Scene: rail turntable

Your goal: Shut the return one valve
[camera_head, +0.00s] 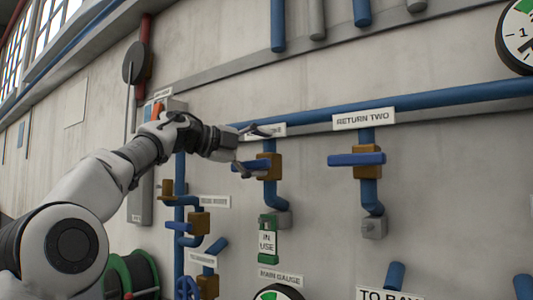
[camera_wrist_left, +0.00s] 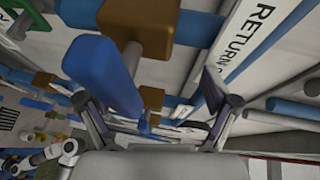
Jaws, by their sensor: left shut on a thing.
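The return one valve has a blue bar handle (camera_head: 252,167) on a brown body (camera_head: 270,166) in a vertical blue pipe. In the head view the handle lies across the pipe. Its label (camera_head: 274,131) is mostly hidden by my left gripper; part of it reads RETURN in the left wrist view (camera_wrist_left: 258,32). My left gripper (camera_head: 252,150) is at the handle, its fingers spread to either side and shut on it. In the left wrist view the blue handle (camera_wrist_left: 100,75) reaches down between the fingers.
The RETURN TWO valve handle (camera_head: 357,160) sits to the right, also crosswise. Another blue-handled valve (camera_head: 188,228) is at lower left. A blue pipe (camera_head: 420,100) runs along the wall above.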

